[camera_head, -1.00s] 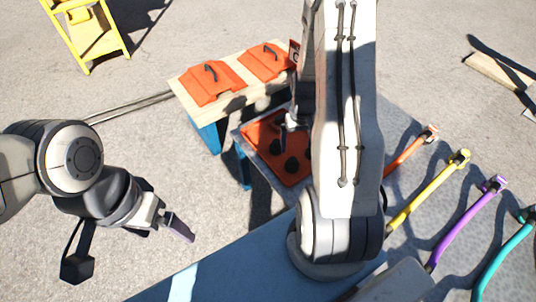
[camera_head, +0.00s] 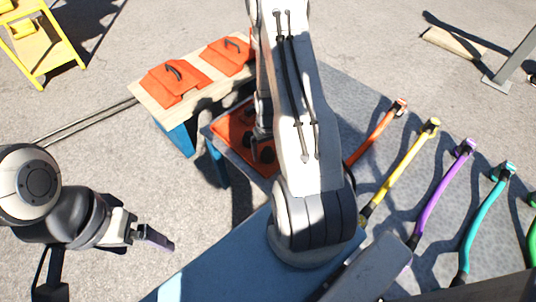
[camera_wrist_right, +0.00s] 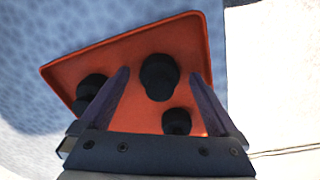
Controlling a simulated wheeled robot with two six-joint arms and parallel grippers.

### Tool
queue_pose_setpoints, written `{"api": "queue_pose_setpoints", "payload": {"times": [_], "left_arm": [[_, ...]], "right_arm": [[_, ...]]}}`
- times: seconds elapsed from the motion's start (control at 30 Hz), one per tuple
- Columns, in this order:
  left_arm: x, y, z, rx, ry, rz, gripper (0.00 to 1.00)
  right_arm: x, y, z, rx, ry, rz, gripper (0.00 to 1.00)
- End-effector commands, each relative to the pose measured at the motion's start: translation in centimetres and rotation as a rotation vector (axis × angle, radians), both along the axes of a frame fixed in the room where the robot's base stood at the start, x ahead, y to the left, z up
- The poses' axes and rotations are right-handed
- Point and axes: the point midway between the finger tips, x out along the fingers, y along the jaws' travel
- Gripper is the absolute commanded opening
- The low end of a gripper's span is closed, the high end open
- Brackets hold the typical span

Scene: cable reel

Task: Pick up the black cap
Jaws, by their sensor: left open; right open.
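Three black caps sit in an orange tray (camera_wrist_right: 125,58) in the right wrist view: one in the middle (camera_wrist_right: 159,78), one at the left (camera_wrist_right: 88,86) and one lower right (camera_wrist_right: 177,121). My right gripper (camera_wrist_right: 160,74) is open, its fingers spread over the tray with the middle cap between them in the picture; I cannot tell whether they touch it. In the head view the orange tray (camera_head: 230,130) is partly hidden by my right arm, with a black cap (camera_head: 266,155) near its right edge. My left gripper (camera_head: 155,239) is open and empty, far left of the tray.
Coloured cables, including orange (camera_head: 375,133), yellow (camera_head: 400,170) and purple (camera_head: 440,195), lie on the grey table (camera_head: 350,95) to the right. Orange lids with black handles (camera_head: 178,82) rest on a wooden-topped bench (camera_head: 150,95) behind the tray. A yellow ladder (camera_head: 45,50) stands at upper left.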

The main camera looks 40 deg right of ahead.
Motion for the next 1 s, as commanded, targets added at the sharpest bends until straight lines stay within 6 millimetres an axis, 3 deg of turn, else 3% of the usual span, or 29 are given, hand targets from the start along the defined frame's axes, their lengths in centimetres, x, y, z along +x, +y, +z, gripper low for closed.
{"api": "queue_pose_setpoints", "payload": {"times": [0.07,0.17,0.3,0.33,0.67,0.83,0.97,1.0], "left_arm": [[0.0,0.0,0.0,0.000,0.000,0.000,0.92],[0.0,0.0,0.0,0.000,0.000,0.000,0.92],[0.0,0.0,0.0,0.000,0.000,0.000,0.92],[0.0,0.0,0.0,0.000,0.000,0.000,0.92],[0.0,0.0,0.2,0.000,0.000,0.000,0.92],[0.0,0.0,0.9,0.000,0.000,0.000,0.92],[0.0,0.0,1.7,0.000,0.000,0.000,0.92],[0.0,0.0,1.7,0.000,0.000,0.000,0.92]], "right_arm": [[0.0,0.0,0.1,0.000,-0.001,0.000,0.96],[0.0,0.0,0.1,0.000,-0.001,-0.001,0.62],[0.0,-0.1,0.1,0.000,-0.001,-0.001,0.08],[0.0,-0.1,0.1,0.000,-0.001,-0.001,0.00],[0.0,-0.1,0.5,-0.001,-0.002,-0.001,0.00],[0.1,-0.1,2.3,-0.002,-0.003,-0.001,0.00],[0.1,-0.1,5.0,-0.002,-0.004,-0.001,0.00],[-1.0,-0.7,5.2,0.000,-0.001,-0.008,0.00]]}}
